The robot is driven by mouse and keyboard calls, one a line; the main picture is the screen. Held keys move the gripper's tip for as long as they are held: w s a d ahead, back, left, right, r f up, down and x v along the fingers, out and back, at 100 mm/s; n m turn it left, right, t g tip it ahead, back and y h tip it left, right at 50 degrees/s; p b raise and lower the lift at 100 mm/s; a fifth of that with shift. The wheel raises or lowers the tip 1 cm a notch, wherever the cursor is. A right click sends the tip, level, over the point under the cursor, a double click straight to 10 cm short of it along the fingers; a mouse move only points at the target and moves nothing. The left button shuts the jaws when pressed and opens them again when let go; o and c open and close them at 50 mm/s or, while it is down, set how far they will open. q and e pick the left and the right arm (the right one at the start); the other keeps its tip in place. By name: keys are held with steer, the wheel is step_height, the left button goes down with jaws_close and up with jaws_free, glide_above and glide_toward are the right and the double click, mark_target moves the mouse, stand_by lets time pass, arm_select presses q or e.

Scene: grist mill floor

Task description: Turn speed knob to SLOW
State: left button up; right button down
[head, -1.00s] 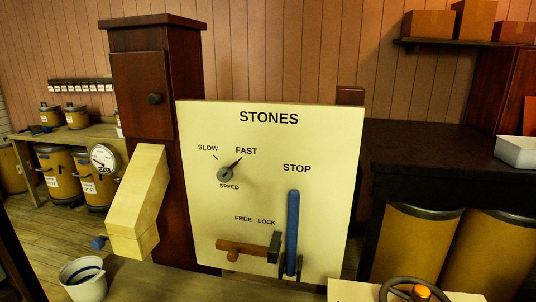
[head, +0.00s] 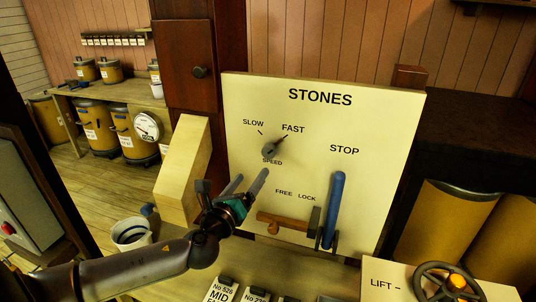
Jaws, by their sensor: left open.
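The cream STONES panel (head: 385,110) stands upright in front of me. Its speed knob (head: 269,150) is a grey dial whose pointer aims up and right at the FAST mark; the SLOW mark is up and left of it. My left gripper (head: 248,180) is open and empty, below and slightly left of the knob, in front of the panel. Its fingers point up toward the SPEED label. I see no contact between the fingers and the knob. My right gripper is out of view.
A blue STOP lever (head: 334,205) stands upright right of the knob. A brown wooden FREE/LOCK handle (head: 283,222) lies below. A wooden chute (head: 183,170) is left of the panel, with a white bucket (head: 131,234) below. A handwheel (head: 447,284) is at lower right.

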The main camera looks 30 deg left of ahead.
mark_target(267, 153)
arm_select(q)
steer(key=w, duration=0.4)
steer(key=w+a, duration=0.1)
steer(key=w, duration=0.2)
steer(key=w+a, duration=0.1)
steer(key=w, duration=0.3)
steer(key=shift+w+a+b, duration=0.2)
steer(key=shift+w+b, duration=0.1)
steer(key=shift+c, duration=0.4)
jaws_close()
